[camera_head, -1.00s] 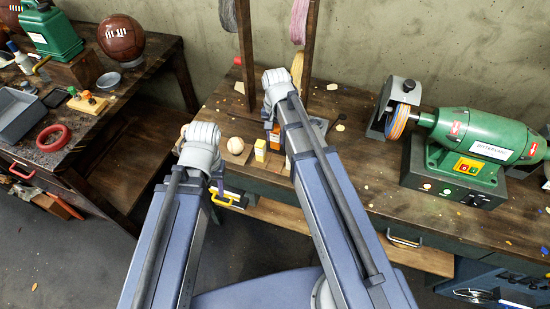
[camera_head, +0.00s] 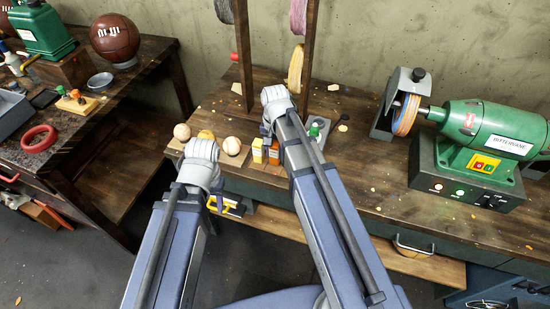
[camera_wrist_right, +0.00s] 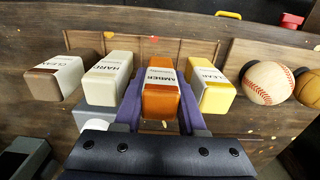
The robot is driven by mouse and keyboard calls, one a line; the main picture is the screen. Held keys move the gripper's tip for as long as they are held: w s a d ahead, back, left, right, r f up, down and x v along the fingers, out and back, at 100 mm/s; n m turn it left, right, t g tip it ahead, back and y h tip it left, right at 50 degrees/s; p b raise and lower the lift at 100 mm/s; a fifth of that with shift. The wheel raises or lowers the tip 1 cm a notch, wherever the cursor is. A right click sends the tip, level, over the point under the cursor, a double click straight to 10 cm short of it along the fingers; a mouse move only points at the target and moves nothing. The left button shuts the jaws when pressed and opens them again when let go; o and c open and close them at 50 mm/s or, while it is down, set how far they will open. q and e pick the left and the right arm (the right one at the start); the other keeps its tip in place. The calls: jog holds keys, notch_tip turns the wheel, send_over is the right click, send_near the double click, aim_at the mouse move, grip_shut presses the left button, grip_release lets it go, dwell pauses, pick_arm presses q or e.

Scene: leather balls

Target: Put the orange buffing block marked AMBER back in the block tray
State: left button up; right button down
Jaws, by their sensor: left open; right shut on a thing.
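The orange block marked AMBER (camera_wrist_right: 160,98) is between the purple fingers of my right gripper (camera_wrist_right: 160,92), which is shut on it. In the head view the orange block (camera_head: 274,153) shows beside my right gripper (camera_head: 268,135), partly covered by my arm. It lines up between a cream block marked HARD (camera_wrist_right: 108,80) and a yellow block (camera_wrist_right: 211,92). The wooden block tray (camera_wrist_right: 150,46) shows behind the row; I cannot tell whether the orange block's base is seated in it. My left gripper (camera_head: 214,196) is open at the bench front, mostly hidden by its wrist.
A brown-grey block (camera_wrist_right: 55,80) stands at the row's left end. Stitched balls (camera_wrist_right: 270,83) sit close to the right of the yellow block. A green buffing machine (camera_head: 490,140) stands on the bench at right. The bench between is mostly clear.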

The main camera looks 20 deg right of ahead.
jog(key=shift+f, duration=0.75)
pick_arm(q)
jog(key=shift+f, duration=0.65)
pick_arm(e)
jog(key=shift+r, duration=0.15)
jog(key=c, duration=0.8)
grip_release()
pick_arm(q)
jog(key=shift+f, duration=0.1)
pick_arm(e)
jog(key=shift+o, duration=0.2)
notch_tip(320, 180, up, 12)
jog(key=p, duration=1.1)
jog(key=shift+p, duration=0.4)
pick_arm(q)
notch_tip(320, 180, up, 12)
pick_arm(e)
jog(key=s+a+n+h, duration=0.1)
jog(key=s+a+n, duration=0.9)
jog(key=s, duration=0.4)
jog(key=shift+s+a+n, duration=0.15)
jog(key=shift+a+n, duration=0.1)
jog(key=shift+n, duration=0.05)
